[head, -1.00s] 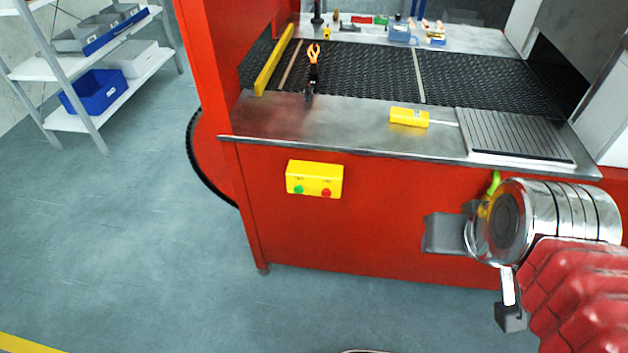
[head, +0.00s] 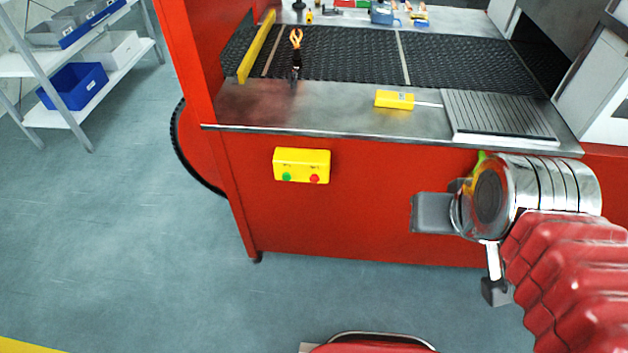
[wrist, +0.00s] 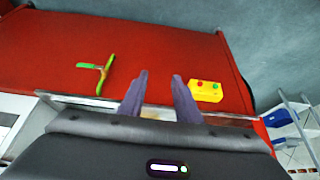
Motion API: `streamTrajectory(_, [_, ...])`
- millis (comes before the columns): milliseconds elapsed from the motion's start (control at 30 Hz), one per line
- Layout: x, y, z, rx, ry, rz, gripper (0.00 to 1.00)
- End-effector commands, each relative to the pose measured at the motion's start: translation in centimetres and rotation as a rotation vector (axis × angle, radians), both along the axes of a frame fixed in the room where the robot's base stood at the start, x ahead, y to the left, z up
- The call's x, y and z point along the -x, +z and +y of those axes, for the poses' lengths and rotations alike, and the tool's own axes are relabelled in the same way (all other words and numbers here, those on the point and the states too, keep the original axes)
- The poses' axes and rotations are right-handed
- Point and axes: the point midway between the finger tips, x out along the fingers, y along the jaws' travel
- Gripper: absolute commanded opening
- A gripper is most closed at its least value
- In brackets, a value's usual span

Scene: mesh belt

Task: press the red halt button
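A yellow control box (head: 302,158) is mounted on the red front panel of the machine, below the steel ledge. The red halt button (head: 314,179) is on its lower right, beside a green button (head: 287,177). In the wrist view the yellow box (wrist: 206,96) is right of my fingers, with the red button (wrist: 201,83) visible and uncovered. My gripper (wrist: 160,75) is open and empty, its two dark fingers apart and not touching the box.
A green-and-yellow fitting (wrist: 103,70) is on the red panel, left of my fingers in the wrist view. A shelf (head: 100,105) stands at left. Floor before the panel is clear.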

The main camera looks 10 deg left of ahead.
Motion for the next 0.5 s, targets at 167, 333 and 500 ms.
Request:
streamTrajectory(167, [0.0, 0.0, 0.0, 0.0, 0.0, 0.0, 0.17])
streamTrajectory(333, [0.0, 0.0, 0.0, 0.0, 0.0, 0.0, 0.05])
streamTrajectory(500, [0.0, 0.0, 0.0, 0.0, 0.0, 0.0, 0.0])
